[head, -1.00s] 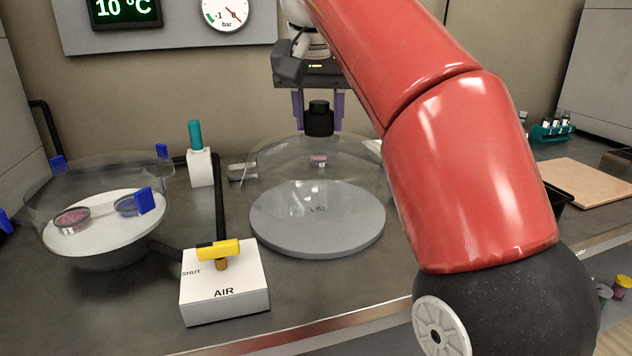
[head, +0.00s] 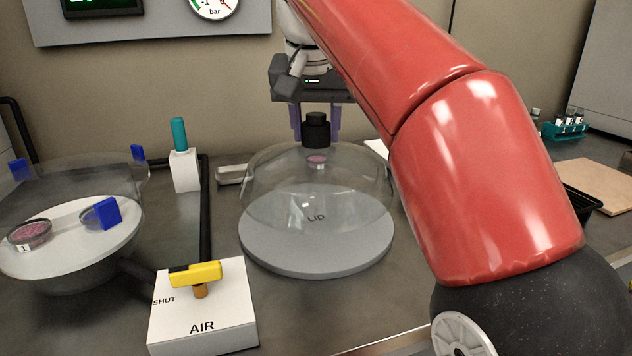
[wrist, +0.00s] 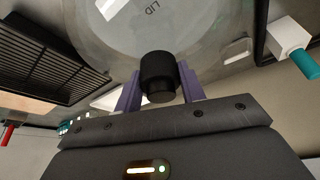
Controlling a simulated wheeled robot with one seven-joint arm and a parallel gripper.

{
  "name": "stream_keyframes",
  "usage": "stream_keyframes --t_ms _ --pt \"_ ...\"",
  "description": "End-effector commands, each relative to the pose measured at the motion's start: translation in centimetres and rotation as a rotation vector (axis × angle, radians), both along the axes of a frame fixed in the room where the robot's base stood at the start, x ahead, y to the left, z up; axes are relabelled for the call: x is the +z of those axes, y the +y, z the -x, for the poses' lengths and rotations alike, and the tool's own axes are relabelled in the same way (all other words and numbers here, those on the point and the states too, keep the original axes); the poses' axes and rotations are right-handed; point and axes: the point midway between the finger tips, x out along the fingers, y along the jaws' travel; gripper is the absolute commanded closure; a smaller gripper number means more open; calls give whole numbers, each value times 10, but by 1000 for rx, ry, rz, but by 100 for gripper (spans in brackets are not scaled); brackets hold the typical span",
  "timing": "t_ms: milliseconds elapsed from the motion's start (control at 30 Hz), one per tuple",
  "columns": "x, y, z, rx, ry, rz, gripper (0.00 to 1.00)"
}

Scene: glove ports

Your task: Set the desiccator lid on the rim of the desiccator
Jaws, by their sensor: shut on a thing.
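The desiccator lid (head: 270,182) is a clear dome with a black knob (head: 317,125) on top. My gripper (head: 317,138) is shut on the knob, one purple finger on each side; the wrist view also shows the knob (wrist: 158,75) between the fingers. The lid is upright over the grey round pad (head: 320,262) marked LID; I cannot tell how much gap is under it. The desiccator (head: 75,280) stands at the left, a clear-walled bowl with a white plate inside and blue blocks at its rim. It is open on top and apart from the lid.
A white AIR valve box (head: 203,325) with a yellow handle marked SHUT stands at the front, between desiccator and pad. Behind it are a white block with a teal handle (head: 180,135) and a black pipe (head: 205,215). Dishes (head: 30,236) lie on the desiccator's plate.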

Motion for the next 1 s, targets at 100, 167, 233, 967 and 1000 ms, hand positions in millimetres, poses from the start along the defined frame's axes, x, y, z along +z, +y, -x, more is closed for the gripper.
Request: stream_keyframes --t_ms 100,167,233,967,1000 --pt "-13 0 1 1 -3 -1 100" --pt "-17 0 1 1 -3 -1 100" --pt "-27 0 1 2 -3 -1 100" --pt "-55 0 0 0 -2 -1 53" --pt "-55 0 0 0 -2 -1 48"
